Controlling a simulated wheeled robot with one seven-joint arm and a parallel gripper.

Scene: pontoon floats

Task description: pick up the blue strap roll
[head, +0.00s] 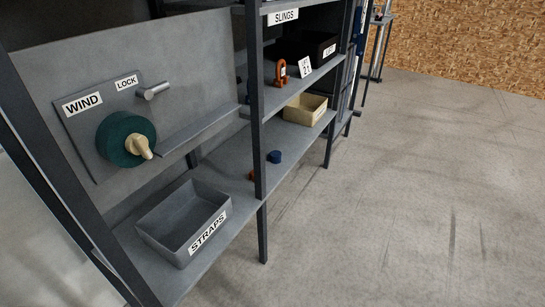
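The blue strap roll (274,157) is a small dark blue cylinder. It lies on the lower shelf (292,145) of the rack, just right of the middle post. A small orange-brown item (252,175) is to its left, partly hidden by the post. A grey open bin (184,223) labelled STRAPS stands on the same lower level at the left, and its visible inside looks empty. My gripper is not in this view.
A WIND and LOCK panel with a green crank wheel (126,139) is above the bin. A tan box (304,109) stands behind the roll. An orange shackle (282,72) and a black bin (309,49) sit on the shelf above. Dark posts (262,235) front the rack. The concrete floor (430,190) at right is clear.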

